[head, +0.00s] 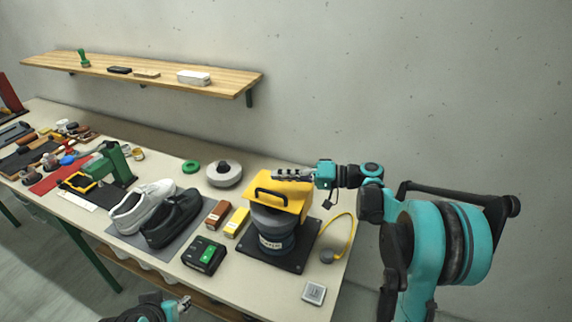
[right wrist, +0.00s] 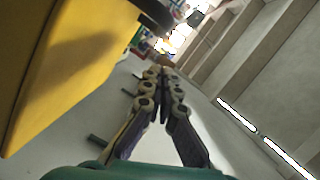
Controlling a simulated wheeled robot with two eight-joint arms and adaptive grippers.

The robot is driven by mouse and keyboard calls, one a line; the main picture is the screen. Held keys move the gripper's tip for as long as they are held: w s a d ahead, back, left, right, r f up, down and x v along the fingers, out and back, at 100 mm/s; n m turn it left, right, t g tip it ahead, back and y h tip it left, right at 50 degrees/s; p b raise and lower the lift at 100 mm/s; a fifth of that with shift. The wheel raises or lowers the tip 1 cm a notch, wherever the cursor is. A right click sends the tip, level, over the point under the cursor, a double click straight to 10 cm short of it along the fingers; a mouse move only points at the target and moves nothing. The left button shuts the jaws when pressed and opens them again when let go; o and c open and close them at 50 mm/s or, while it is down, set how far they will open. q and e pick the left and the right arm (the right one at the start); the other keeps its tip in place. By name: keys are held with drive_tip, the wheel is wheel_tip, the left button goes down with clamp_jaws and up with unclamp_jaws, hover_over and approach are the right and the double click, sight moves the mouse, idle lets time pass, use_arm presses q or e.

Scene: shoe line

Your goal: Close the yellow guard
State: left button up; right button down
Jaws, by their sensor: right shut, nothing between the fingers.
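The yellow guard (head: 283,193) has a black handle and sits tilted over the top of the round grey machine (head: 273,232), which stands on a black base plate. I cannot tell how far open it is. My right gripper (head: 278,175) is shut and empty at the guard's far upper edge; contact is unclear. In the right wrist view the guard (right wrist: 60,65) fills the left side, with part of its dark handle at the top, and the shut fingers (right wrist: 163,72) are beside it. My left gripper (head: 184,304) is small at the bottom edge, away from the machine.
A yellow cable (head: 341,238) curves right of the machine. Left of it are a black box with a green label (head: 204,255), brown and yellow boxes, and a pair of shoes (head: 155,213) on a mat. A grey roll (head: 224,174) lies behind. A wooden shelf (head: 140,75) hangs above.

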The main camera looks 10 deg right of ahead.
sight(277, 198)
drive_tip(key=shift+s+a+f+n, duration=0.4)
drive_tip(key=shift+s+a+f, duration=0.1)
drive_tip(key=shift+s, duration=0.15)
drive_tip(key=shift+s+a+f+b, duration=0.35)
drive_tip(key=shift+s+f, duration=0.1)
drive_tip(key=shift+s, duration=0.1)
